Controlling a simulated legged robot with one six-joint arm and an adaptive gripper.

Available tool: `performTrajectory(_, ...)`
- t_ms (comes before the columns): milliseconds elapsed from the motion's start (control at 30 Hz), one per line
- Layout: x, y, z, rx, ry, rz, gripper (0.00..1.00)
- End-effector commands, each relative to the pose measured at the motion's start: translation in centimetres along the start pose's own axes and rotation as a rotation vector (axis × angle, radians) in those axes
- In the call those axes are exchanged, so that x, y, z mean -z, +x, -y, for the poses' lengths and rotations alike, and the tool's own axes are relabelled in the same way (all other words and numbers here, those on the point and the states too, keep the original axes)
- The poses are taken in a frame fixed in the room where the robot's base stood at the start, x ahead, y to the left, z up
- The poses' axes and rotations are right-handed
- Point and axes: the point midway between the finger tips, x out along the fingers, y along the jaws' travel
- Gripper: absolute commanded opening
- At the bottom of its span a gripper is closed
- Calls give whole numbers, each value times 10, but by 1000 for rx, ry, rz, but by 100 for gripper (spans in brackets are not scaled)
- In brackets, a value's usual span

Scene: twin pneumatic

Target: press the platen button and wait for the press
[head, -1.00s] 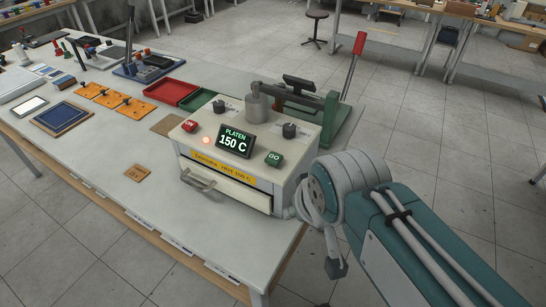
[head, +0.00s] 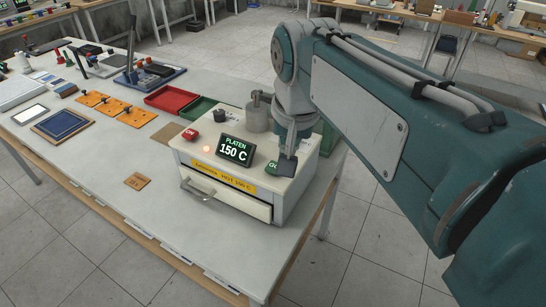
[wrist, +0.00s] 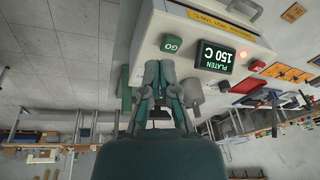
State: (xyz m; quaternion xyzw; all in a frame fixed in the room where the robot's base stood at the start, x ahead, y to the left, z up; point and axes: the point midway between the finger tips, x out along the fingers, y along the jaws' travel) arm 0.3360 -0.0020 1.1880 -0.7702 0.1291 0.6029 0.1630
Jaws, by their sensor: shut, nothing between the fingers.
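The press box (head: 230,181) stands on the table. Its display (head: 235,149) reads "PLATEN 150 C". A red ON button (head: 190,134) sits at its left, near a small glowing lamp (head: 206,149). A green GO button (head: 272,166) sits at its right front and is partly covered by my gripper. My gripper (head: 287,168) points down over the panel, just right of GO. In the wrist view, upside down, the shut, empty fingertips (wrist: 160,64) lie close below the GO button (wrist: 172,44). I cannot tell whether they touch the panel.
A grey cylinder (head: 257,113) stands behind the panel, close to my arm. A black knob (head: 219,117) sits behind the display. The drawer (head: 230,195) at the front is closed. Red (head: 172,97) and green trays (head: 202,109) lie behind left. The table front has free room.

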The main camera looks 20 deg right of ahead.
Motion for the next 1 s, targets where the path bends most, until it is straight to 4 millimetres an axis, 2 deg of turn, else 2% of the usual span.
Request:
performTrajectory(33,12,-2,5,-11,38,23,0)
performTrajectory(300,62,-14,25,-83,263,136,0)
performTrajectory(500,85,-15,34,-129,376,187,0)
performTrajectory(1000,90,-14,36,-142,407,200,0)
